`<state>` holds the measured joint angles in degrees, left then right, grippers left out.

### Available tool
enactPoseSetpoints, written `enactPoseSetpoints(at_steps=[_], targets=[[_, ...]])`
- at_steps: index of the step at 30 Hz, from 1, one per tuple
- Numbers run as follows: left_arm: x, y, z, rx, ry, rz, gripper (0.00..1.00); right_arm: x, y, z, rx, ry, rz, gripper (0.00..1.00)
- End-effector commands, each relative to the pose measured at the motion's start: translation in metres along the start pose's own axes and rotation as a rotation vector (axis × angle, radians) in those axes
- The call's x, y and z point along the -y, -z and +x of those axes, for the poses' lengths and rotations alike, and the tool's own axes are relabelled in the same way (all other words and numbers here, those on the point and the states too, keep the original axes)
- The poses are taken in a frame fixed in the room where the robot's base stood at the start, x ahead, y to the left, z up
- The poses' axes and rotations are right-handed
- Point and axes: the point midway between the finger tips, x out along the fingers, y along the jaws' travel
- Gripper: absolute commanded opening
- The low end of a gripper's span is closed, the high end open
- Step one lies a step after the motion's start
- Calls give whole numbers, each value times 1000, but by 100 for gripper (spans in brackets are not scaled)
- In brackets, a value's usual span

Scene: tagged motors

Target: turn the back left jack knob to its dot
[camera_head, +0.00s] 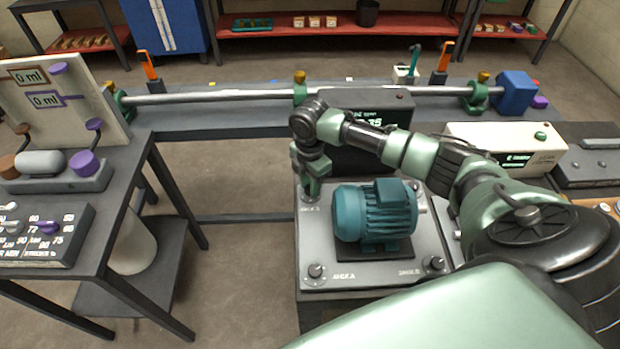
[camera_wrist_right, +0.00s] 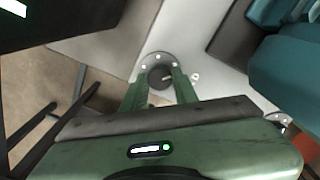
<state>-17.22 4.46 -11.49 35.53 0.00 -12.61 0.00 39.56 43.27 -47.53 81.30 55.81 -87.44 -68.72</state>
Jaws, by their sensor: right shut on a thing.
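A teal motor (camera_head: 376,213) stands on a grey plate (camera_head: 385,272) with jack knobs at its corners. My right gripper (camera_head: 311,190) points down at the plate's back left corner. In the right wrist view its fingers (camera_wrist_right: 160,88) are shut on the dark back left jack knob (camera_wrist_right: 160,74), one on each side. The knob sits in a round grey collar with several pale dots, and a light mark shows on its top. A small pale spot (camera_wrist_right: 195,76) lies on the plate just right of the collar. In the head view my gripper mostly hides this knob. My left gripper is out of view.
The front left knob (camera_head: 316,271) and front right knob (camera_head: 433,263) stand on the plate. A dark box with a green display (camera_head: 387,115) stands behind it. A cream box (camera_head: 508,146) is at the right. Open floor lies left of the plate.

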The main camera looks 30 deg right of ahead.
Motion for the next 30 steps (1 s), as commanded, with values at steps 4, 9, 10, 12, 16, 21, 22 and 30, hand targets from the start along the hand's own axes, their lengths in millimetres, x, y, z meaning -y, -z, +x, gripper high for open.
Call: enactPoseSetpoints(at_steps=[4, 9, 10, 12, 16, 21, 22, 30], targets=[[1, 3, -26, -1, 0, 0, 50, 0, 1, -7, -2, 2, 136, 0], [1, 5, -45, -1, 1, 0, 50, 0, 1, -6, -2, 2, 299, 0], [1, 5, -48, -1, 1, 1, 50, 0, 1, -6, -2, 3, 327, 0], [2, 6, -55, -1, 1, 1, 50, 0, 1, -6, -3, 2, 392, 0], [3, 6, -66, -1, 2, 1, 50, 0, 1, -5, -2, 2, 506, 0], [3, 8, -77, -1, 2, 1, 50, -1, 0, -4, -1, 1, 632, 0], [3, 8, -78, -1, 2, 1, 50, -1, 0, -4, -1, 0, 652, 0], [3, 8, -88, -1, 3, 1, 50, -1, 0, -2, -1, -1, 774, 0]])
